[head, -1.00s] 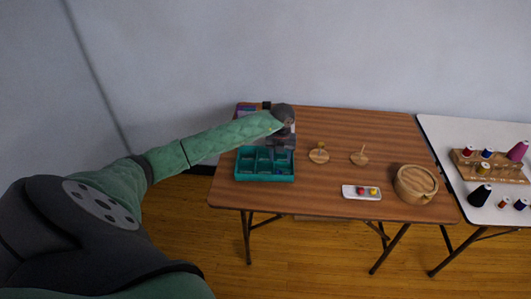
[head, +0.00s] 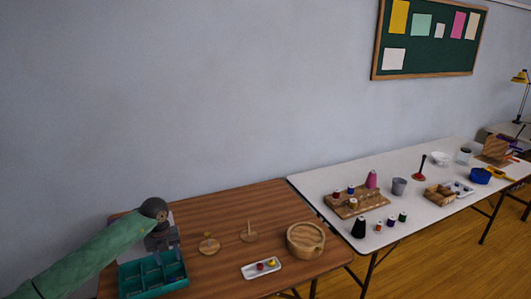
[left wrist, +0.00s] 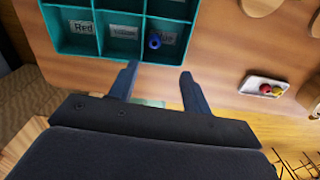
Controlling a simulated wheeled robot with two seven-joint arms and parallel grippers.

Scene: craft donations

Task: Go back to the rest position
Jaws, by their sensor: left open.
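My left arm comes in from the lower left in the head view. My left gripper (head: 163,240) is above the teal compartment tray (head: 150,293) on the brown table. In the left wrist view the gripper's two fingers (left wrist: 160,82) are spread apart with nothing between them. The tray (left wrist: 137,60) lies just beyond the fingertips there, with labels in its compartments, one reading "Red". A blue ring-shaped item (left wrist: 155,41) sits in the compartment nearest the fingers. My right gripper is not in view.
On the brown table (head: 232,200) stand two wooden pegs on round bases (head: 209,246), a white dish (head: 262,268) with small coloured items, and a round wooden box (head: 305,240). A white table (head: 330,178) to the right holds spools and containers. A pinboard (head: 425,40) hangs behind.

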